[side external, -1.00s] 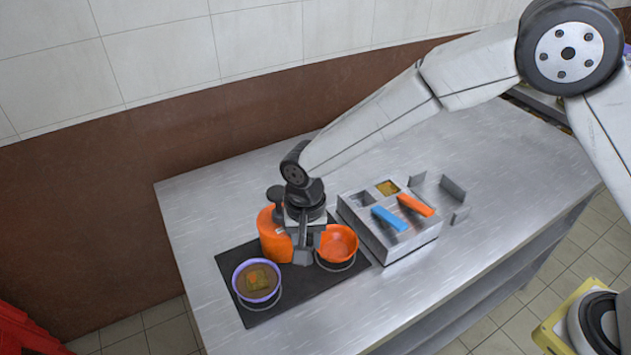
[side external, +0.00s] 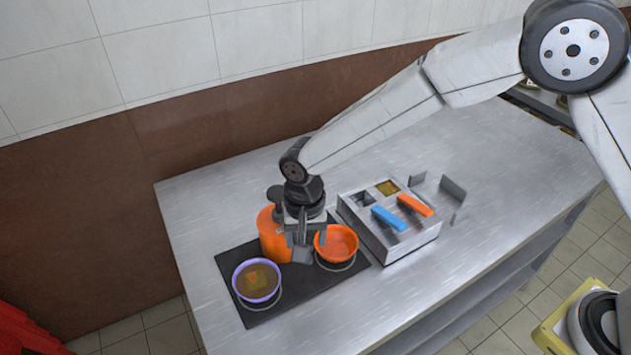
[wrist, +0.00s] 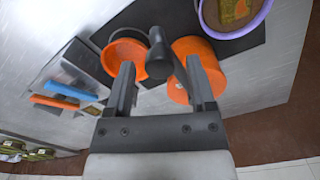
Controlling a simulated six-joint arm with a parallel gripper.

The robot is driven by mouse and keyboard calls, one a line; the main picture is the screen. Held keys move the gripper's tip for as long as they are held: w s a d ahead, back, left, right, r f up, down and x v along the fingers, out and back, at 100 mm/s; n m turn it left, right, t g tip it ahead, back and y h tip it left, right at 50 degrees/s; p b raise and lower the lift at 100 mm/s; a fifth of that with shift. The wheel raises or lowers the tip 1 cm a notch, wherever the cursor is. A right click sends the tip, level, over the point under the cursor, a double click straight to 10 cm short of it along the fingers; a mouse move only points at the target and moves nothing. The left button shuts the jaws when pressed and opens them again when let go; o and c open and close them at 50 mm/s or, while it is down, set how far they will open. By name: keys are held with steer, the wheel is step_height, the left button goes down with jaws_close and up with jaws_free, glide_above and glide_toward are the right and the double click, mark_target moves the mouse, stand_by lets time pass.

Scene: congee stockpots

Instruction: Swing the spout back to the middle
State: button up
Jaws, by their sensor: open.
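The orange stockpot (side external: 273,240) stands on the dark mat, with its near right side partly hidden by my gripper. Its dark grey spout (side external: 303,255) shows at the front, between the pot and the orange bowl (side external: 338,246). In the wrist view the spout (wrist: 157,48) lies between the orange bowl (wrist: 127,52) and the pot (wrist: 206,72). My gripper (side external: 305,237) is above the spout and points down. In the wrist view its open jaws (wrist: 159,72) have one finger on each side of the spout; contact cannot be told.
A purple-rimmed bowl (side external: 257,282) with brown contents stands at the mat's left end. A steel box (side external: 397,245) to the right carries a blue handle (side external: 388,218) and an orange handle (side external: 414,205). The steel table (side external: 235,200) is clear behind the pot.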

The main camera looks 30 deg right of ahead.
steer(key=shift+r, duration=3.2)
steer(key=shift+d, duration=0.1)
steer(key=s+d+n+t, duration=0.1)
steer(key=s+d, duration=0.5)
steer(key=d, duration=0.7)
steer(key=s+d+n+t, duration=0.1)
steer(key=s+d+n, duration=0.3)
steer(key=s+d, duration=0.3)
steer(key=shift+s+d+f+t, duration=0.15)
steer(key=shift+s+d+t, duration=0.15)
steer(key=shift+d, duration=2.6)
steer(key=shift+w, duration=0.1)
